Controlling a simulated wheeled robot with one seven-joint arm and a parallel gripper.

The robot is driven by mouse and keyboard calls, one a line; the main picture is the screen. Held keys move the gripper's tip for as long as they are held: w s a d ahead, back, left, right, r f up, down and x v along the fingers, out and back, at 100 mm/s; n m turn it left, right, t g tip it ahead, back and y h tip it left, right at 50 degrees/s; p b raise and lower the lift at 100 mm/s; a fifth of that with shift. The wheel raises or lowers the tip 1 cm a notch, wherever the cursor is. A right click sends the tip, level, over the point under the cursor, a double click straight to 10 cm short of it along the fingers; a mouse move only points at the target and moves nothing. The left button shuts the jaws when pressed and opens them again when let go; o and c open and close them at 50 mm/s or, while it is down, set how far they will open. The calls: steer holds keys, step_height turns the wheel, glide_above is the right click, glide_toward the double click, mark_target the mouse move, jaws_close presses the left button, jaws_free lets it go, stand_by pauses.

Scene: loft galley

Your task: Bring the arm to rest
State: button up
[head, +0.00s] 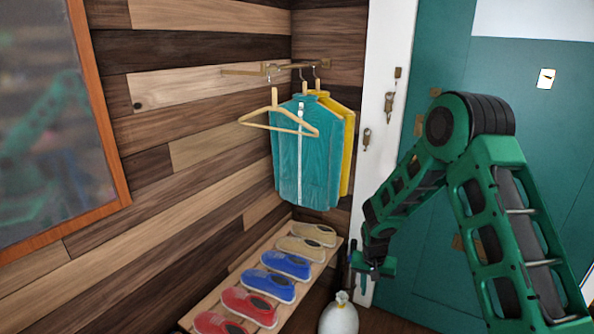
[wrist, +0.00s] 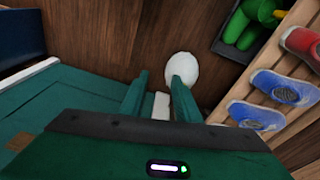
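My green arm comes in from the right in the head view and bends down in front of the teal door (head: 450,85). My gripper (head: 362,272) hangs low at the arm's end, near the white door post and above the floor. In the wrist view my gripper (wrist: 160,76) has its two green fingers apart, so it is open. A pale strip shows between the fingers, and I see no held object. A whitish rounded sack (wrist: 182,68) lies beyond the fingertips, apparently on the floor. It also shows in the head view (head: 339,316).
A slatted rack (head: 322,262) holds several shoes along the plank wall. A teal jacket (head: 305,160), a yellow jacket (head: 347,150) and an empty hanger (head: 276,112) hang from a rail. Keys (head: 367,138) hang on the post. Green boots (wrist: 252,20) stand in a tray.

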steer(key=s+d+r+m, duration=0.1)
steer(key=s+d+r, duration=0.7)
steer(key=r, duration=0.3)
steer(key=s+d+r, duration=0.7)
steer(key=s+r, duration=0.1)
steer(key=r, duration=0.3)
steer(key=s+d+r, duration=0.1)
steer(key=s+r, duration=0.3)
steer(key=s, duration=0.8)
steer(key=s+r+m+g+y, duration=0.1)
steer(key=s+r, duration=0.2)
steer(key=s, duration=0.9)
steer(key=shift+d+r, duration=0.35)
steer(key=shift+r, duration=0.05)
steer(key=shift+s, duration=0.1)
